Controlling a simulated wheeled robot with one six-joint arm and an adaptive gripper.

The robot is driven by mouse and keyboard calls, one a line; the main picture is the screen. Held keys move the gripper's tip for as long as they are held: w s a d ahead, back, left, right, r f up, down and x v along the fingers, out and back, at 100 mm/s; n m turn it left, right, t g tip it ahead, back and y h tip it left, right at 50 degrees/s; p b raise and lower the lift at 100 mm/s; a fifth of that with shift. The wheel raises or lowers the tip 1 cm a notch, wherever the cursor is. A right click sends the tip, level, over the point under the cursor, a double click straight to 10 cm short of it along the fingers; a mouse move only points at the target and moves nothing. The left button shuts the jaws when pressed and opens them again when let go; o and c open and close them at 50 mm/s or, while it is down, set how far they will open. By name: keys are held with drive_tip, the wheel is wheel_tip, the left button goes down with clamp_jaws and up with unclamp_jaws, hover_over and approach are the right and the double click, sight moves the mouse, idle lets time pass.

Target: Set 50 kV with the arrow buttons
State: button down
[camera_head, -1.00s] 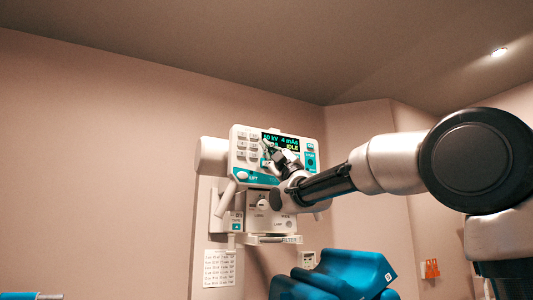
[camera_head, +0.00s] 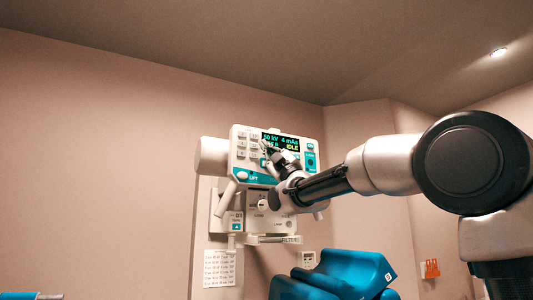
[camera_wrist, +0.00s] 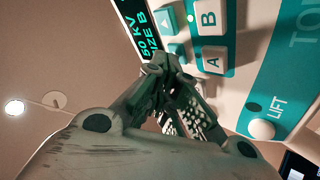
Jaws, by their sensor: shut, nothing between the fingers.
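A white control panel (camera_head: 238,150) hangs on the wall unit in the head view. Its dark display (camera_head: 291,139) reads 4 mAs and IDLE, and a kV value partly unclear there. In the wrist view the display (camera_wrist: 138,28) reads 50 kV and SIZE B. A teal arrow button (camera_wrist: 170,18) sits beside the display, with a second teal button (camera_wrist: 177,49) close to the fingertips. My gripper (camera_head: 266,146) is shut and empty, its tips at the panel just below the display. It also shows in the wrist view (camera_wrist: 163,64). I cannot tell whether the tips touch a button.
Buttons A (camera_wrist: 213,59) and B (camera_wrist: 208,17) and the LIFT knob (camera_wrist: 262,129) are close to the gripper. A FILTER tray (camera_head: 272,240) juts out below the panel. A blue padded support (camera_head: 340,275) stands in front. A printed chart (camera_head: 219,268) hangs on the wall.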

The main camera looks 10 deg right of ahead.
drive_tip(key=shift+s, duration=0.15)
drive_tip(key=shift+s+d, duration=0.25)
drive_tip(key=shift+s, duration=0.35)
drive_tip(key=s, duration=0.1)
drive_tip(key=s+d, duration=0.1)
drive_tip(key=s, duration=0.2)
drive_tip(key=shift+s+d, duration=0.3)
drive_tip(key=shift+s, duration=0.1)
drive_tip(key=shift+f, duration=0.1)
idle(0.4)
